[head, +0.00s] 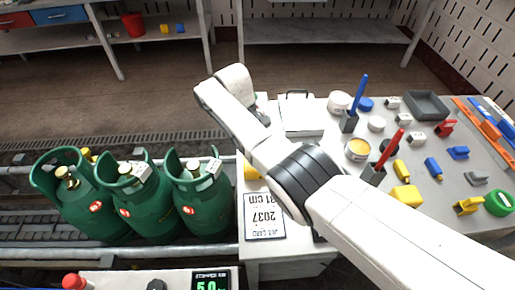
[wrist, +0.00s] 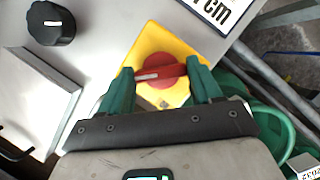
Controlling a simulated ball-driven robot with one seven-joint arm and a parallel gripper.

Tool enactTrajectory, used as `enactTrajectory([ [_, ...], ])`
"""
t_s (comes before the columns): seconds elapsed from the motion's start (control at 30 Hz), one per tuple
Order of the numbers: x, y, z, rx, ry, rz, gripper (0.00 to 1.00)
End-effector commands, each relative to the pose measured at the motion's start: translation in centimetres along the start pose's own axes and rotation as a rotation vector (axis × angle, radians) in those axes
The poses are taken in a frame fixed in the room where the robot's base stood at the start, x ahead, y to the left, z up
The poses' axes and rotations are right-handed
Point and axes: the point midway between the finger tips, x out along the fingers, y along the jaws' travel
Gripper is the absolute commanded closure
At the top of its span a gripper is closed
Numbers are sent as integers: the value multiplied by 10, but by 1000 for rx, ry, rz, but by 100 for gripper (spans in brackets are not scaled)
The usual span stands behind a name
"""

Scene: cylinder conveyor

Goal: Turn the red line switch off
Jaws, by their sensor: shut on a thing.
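The red line switch (wrist: 162,76) is a red rotary knob on a yellow square plate (wrist: 152,58) in the wrist view. Its white mark lies nearly level and points left. My gripper (wrist: 160,70) has its two green fingers on either side of the knob, shut on it. In the head view a bit of the yellow plate (head: 251,172) shows on the left part of the table; the knob and my gripper are hidden behind my arm.
A black knob (wrist: 50,22) sits on the same surface near the switch. A sign (head: 265,215) lies at the table's left edge. Green gas cylinders (head: 205,205) stand on the conveyor at left. Cups, blocks and a grey tray (head: 427,105) crowd the table's right side.

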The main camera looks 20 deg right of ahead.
Motion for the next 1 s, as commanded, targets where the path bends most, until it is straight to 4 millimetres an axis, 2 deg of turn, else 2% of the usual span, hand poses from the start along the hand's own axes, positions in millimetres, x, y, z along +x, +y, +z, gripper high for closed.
enactTrajectory([
  [0.4,-1,0,0,10,1,-3,67],
  [0.43,-1,0,0,10,1,-3,35],
  [0.6,-1,0,0,9,1,-3,19],
  [0.7,0,0,0,9,1,-3,11],
  [1.0,-4,0,0,8,2,-2,11],
])
